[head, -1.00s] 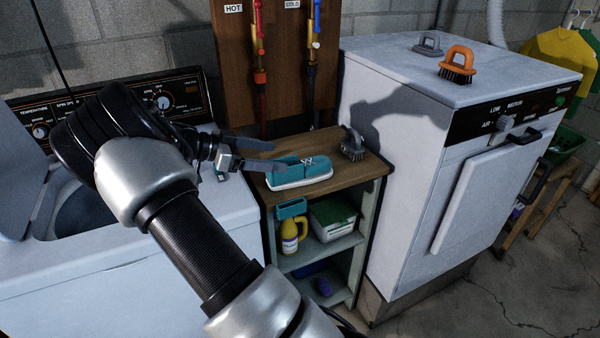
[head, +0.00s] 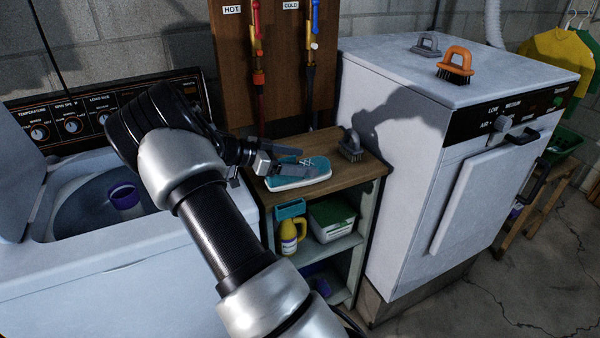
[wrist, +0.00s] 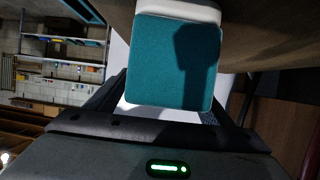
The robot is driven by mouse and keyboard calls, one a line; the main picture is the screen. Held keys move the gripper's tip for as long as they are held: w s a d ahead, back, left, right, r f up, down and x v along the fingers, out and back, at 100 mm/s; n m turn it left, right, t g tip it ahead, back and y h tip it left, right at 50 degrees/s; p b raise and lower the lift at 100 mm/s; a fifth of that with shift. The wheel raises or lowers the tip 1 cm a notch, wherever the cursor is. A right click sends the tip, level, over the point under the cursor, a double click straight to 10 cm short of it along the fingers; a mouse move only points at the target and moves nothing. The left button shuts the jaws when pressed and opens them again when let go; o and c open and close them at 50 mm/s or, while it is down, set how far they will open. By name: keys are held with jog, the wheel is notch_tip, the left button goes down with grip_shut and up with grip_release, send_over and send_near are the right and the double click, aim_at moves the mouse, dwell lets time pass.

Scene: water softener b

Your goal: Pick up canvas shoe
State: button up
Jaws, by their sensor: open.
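The canvas shoe (head: 300,178) is teal with a white sole. It lies on the wooden top of a small shelf unit, and part of it is hidden behind my gripper in the head view. My gripper (head: 303,162) is open, its fingers reaching over the shoe. In the wrist view the teal end of the shoe (wrist: 176,58) fills the middle, in front of and between the open fingers, with a dark shadow on it. I cannot tell whether either finger touches it.
A grey brush (head: 352,148) stands just right of the shoe on the shelf top (head: 350,175). A washer (head: 130,245) with its lid open is at left, a white dryer (head: 400,160) at right. Pipes on a wooden board (head: 285,90) rise behind.

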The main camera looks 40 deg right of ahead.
jog(key=c, duration=1.3)
jog(key=shift+r, duration=0.1)
